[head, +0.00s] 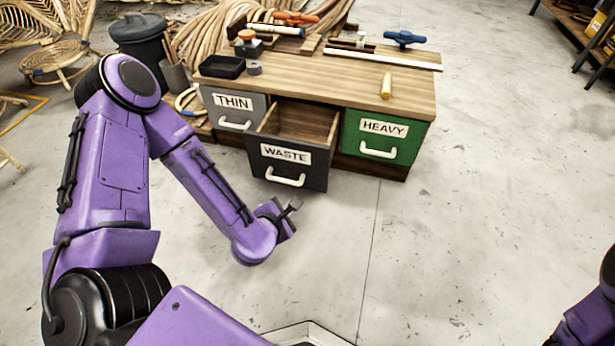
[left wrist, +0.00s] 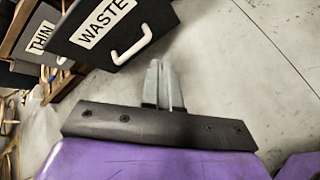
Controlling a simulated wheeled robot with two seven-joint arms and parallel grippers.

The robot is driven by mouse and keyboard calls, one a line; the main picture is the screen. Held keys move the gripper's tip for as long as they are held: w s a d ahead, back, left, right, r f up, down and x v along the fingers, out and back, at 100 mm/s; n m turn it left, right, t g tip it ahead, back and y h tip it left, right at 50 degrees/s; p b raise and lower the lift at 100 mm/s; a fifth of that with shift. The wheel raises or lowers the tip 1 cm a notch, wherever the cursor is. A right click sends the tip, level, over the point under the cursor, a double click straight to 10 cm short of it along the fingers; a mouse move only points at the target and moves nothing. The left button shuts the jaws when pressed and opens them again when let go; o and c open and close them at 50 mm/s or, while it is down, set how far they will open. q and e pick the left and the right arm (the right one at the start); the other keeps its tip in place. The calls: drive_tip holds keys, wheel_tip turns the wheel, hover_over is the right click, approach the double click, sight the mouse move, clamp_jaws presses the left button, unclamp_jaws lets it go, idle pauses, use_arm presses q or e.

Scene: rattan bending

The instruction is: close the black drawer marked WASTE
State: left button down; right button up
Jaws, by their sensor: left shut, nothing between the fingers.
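The black drawer marked WASTE (head: 287,172) is pulled out from the middle of the wooden workbench. Its open box shows behind the front panel and looks empty. Its white handle (head: 285,181) is low on the front. In the left wrist view the WASTE drawer front (left wrist: 135,18) and handle are at the top, just beyond my fingers. My left gripper (head: 296,204) is shut and empty, in front of and a little below the drawer's handle, apart from it as far as I can see. It also shows in the left wrist view (left wrist: 163,70). My right gripper is not in view.
The grey THIN drawer (head: 229,103) and the green HEAVY drawer (head: 384,134) flank it, both looking closed. The workbench top (head: 330,78) carries a black tray, clamps and tools. A dark bin (head: 141,42) stands behind left. The concrete floor in front is clear.

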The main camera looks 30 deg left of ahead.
use_arm(q)
drive_tip(key=w+a+r+n+t+y+b, duration=0.1)
drive_tip(key=w+a+r+n+t+b, duration=0.2)
drive_tip(key=w+n, duration=0.5)
drive_tip(key=n+b, duration=0.2)
drive_tip(key=b, duration=0.2)
approach(306, 149)
wheel_tip(306, 149, down, 3)
drive_tip(key=w, duration=0.3)
drive_tip(key=w+b, duration=0.1)
drive_tip(key=w+a, duration=0.1)
drive_tip(key=shift+w+r, duration=0.1)
drive_tip(key=shift+r, duration=0.15)
drive_tip(key=shift+w+r+b, duration=0.1)
drive_tip(key=shift+w+b, duration=0.2)
drive_tip(key=shift+w, duration=0.05)
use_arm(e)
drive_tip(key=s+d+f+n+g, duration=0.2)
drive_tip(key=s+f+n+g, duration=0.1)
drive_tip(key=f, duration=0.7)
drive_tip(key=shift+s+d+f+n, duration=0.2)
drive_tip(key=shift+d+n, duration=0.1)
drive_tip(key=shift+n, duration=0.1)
